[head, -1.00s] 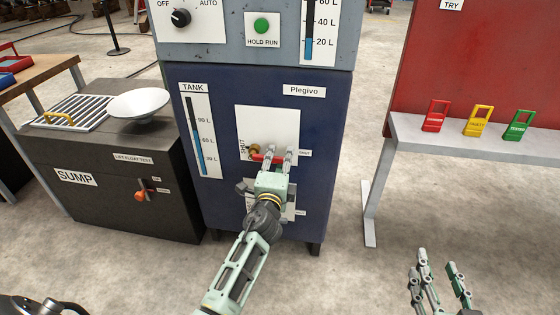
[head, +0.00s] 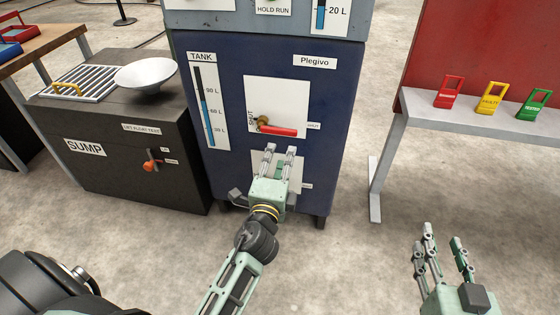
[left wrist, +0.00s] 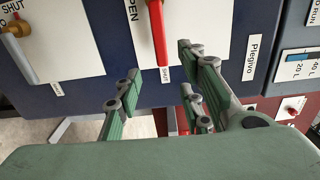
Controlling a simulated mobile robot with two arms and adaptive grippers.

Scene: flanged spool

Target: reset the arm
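My left gripper (head: 281,149) is open and empty in front of the blue Plegivo cabinet (head: 220,100). Its fingertips are just below the red valve lever (head: 280,131), apart from it. The lever lies level on a white panel, its brass valve (head: 262,121) at its left end near the word SHUT. In the left wrist view the red lever (left wrist: 157,35) shows beyond the spread fingers (left wrist: 160,66), with nothing between them. The gripper partly hides a lower white panel (head: 262,158). My right gripper (head: 443,236) is open and empty at the lower right, over the floor.
A black SUMP box (head: 110,155) with a white funnel (head: 146,74) and an orange-handled valve (head: 151,166) stands left. A grey bench (head: 430,112) at right carries red, yellow and green tags. Bare floor (head: 345,265) lies between cabinet and bench. A second, grey-levered valve (left wrist: 20,30) shows in the left wrist view.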

